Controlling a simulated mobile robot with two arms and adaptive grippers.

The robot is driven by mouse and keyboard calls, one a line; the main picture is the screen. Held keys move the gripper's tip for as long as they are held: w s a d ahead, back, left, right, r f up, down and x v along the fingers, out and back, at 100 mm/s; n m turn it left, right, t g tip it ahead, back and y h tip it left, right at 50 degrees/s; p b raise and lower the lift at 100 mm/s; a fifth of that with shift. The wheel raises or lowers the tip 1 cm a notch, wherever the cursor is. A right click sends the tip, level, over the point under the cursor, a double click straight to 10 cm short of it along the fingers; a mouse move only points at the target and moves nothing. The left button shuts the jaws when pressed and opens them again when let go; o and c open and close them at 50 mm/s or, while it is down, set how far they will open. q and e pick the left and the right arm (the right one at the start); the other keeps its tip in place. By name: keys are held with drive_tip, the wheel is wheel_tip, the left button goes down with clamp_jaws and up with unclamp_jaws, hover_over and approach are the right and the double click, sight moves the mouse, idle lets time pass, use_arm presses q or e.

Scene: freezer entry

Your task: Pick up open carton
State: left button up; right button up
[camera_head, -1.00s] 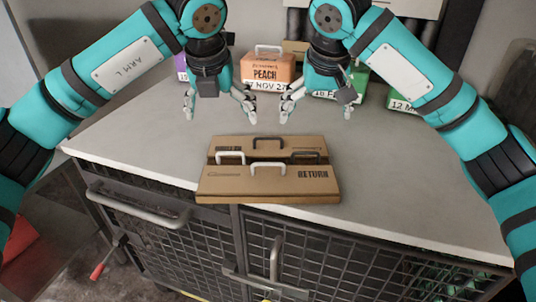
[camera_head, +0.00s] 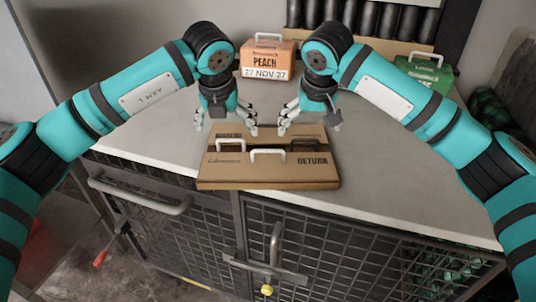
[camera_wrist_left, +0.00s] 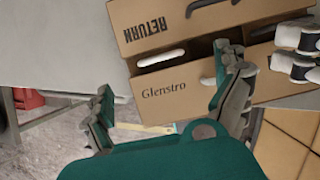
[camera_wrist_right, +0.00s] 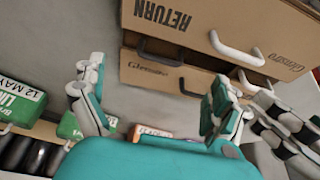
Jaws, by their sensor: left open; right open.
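The brown cardboard carton (camera_head: 268,176) lies near the counter's front edge, marked RETURN and Glenstro. It shows front and rear panels with a gap between them, and white and dark handles. It also shows in the left wrist view (camera_wrist_left: 165,45) and the right wrist view (camera_wrist_right: 215,17). My left gripper (camera_head: 226,127) is open and empty at the carton's rear left. My right gripper (camera_head: 310,126) is open and empty at its rear right. Neither visibly grips the carton; whether the fingertips touch it, I cannot tell. The carton's inside is mostly hidden.
An orange Peach carton (camera_head: 267,61) stands at the back of the grey counter (camera_head: 150,128). A green carton (camera_head: 424,72) stands at the back right. Below is a mesh-fronted cabinet (camera_head: 330,250) with handles. Counter space is free on both sides of the brown carton.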

sight(230, 139)
use_arm(q)
drive_tip(key=x, duration=0.7)
drive_tip(key=shift+w+f, duration=0.15)
drive_tip(key=shift+f, duration=0.15)
use_arm(e)
drive_tip(key=x, duration=0.7)
drive_tip(key=shift+w+f, duration=0.2)
drive_tip(key=shift+f, duration=0.1)
use_arm(q)
drive_tip(key=c, duration=1.5)
use_arm(e)
drive_tip(key=c, duration=1.5)
